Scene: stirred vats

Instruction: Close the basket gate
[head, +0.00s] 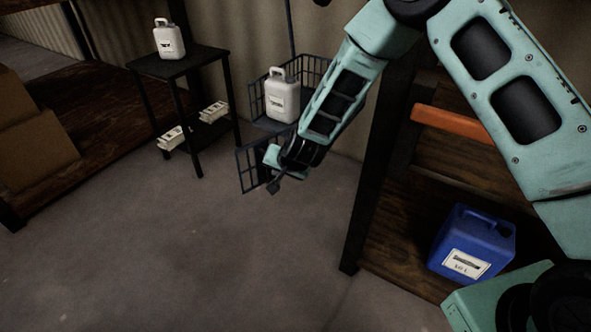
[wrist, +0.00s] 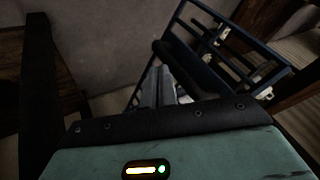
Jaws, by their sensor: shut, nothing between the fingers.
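The wire basket (head: 254,104) hangs by the back wall in the head view, with a white canister (head: 283,100) in it. Its dark barred gate (head: 249,170) stands open, angled out below and in front of the basket. My gripper (head: 274,185) is shut and empty, at the gate's right side. It overlaps the gate in the picture, and I cannot tell whether they touch. In the wrist view, a dark blue barred frame, which looks like the gate (wrist: 270,79), lies just beyond my fingers. My forearm hides part of the basket and the gate's right part.
A black side table (head: 190,65) left of the basket bears a white jug (head: 168,38), with small white items on its lower shelf. A wooden shelf with a blue canister (head: 472,243) stands at right. Cardboard boxes (head: 35,135) are at left. The middle floor is clear.

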